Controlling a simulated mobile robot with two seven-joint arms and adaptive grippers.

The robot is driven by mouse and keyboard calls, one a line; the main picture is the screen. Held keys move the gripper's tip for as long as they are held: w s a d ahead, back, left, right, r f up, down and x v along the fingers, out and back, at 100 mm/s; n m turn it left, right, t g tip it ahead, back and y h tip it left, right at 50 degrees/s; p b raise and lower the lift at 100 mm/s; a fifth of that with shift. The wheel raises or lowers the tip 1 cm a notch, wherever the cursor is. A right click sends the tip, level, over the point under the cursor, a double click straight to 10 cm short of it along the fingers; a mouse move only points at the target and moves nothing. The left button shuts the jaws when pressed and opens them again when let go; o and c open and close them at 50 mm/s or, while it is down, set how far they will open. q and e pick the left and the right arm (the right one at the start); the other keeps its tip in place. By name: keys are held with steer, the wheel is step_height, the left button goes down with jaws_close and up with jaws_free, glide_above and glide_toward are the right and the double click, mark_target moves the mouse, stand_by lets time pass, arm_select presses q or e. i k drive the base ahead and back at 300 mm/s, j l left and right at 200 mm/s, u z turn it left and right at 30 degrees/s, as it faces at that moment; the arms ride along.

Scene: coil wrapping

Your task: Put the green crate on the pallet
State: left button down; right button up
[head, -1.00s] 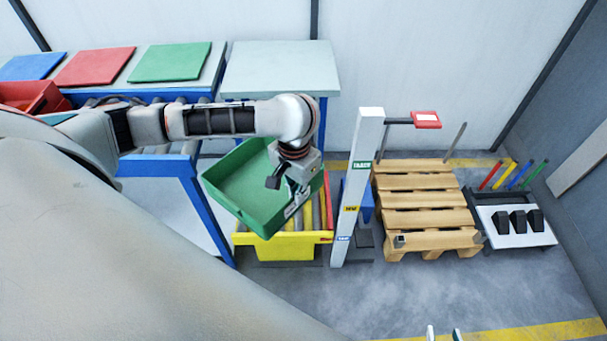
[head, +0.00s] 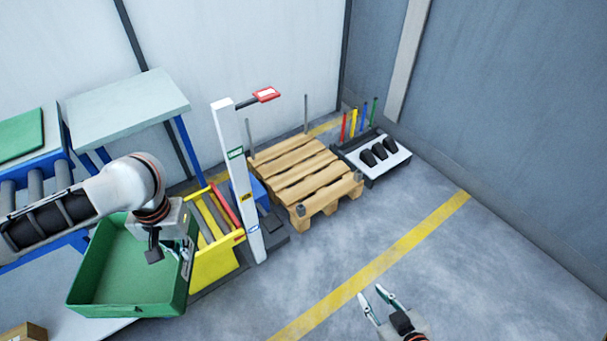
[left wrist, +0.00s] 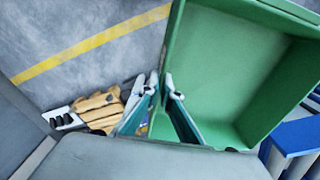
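The green crate (head: 125,270) is open-topped and looks empty in the head view, off the floor at the lower left. My left gripper (head: 186,258) is at the crate's right wall. In the left wrist view, the fingers of my left gripper (left wrist: 162,92) straddle the wall of the crate (left wrist: 215,75), one on each side. The wooden pallet (head: 305,172) lies at the middle of the head view, right of the crate and apart from it. My right gripper (head: 376,298) is at the bottom of the head view, with its fingers apart and nothing between them.
A white post (head: 238,180) and a yellow roller stand (head: 215,262) lie between crate and pallet. Thin uprights rise at the pallet's far side. A tray with black blocks (head: 380,150) and coloured rods is right of the pallet. The floor (head: 470,270) at right is clear.

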mark_target(301, 166)
steer(key=k+z, duration=0.2)
steer(key=z, duration=0.75)
steer(key=i+z, duration=0.2)
steer(key=i, duration=0.25)
steer(key=i+j+z, duration=0.25)
steer(key=i, duration=0.15)
steer(key=i+j, duration=0.15)
steer(key=i, duration=0.45)
steer(key=i+j, duration=0.1)
steer(key=i, duration=0.45)
steer(key=i+l+u, duration=0.2)
steer(key=i, duration=1)
steer(key=j+u, duration=0.1)
steer(key=u, duration=1.2)
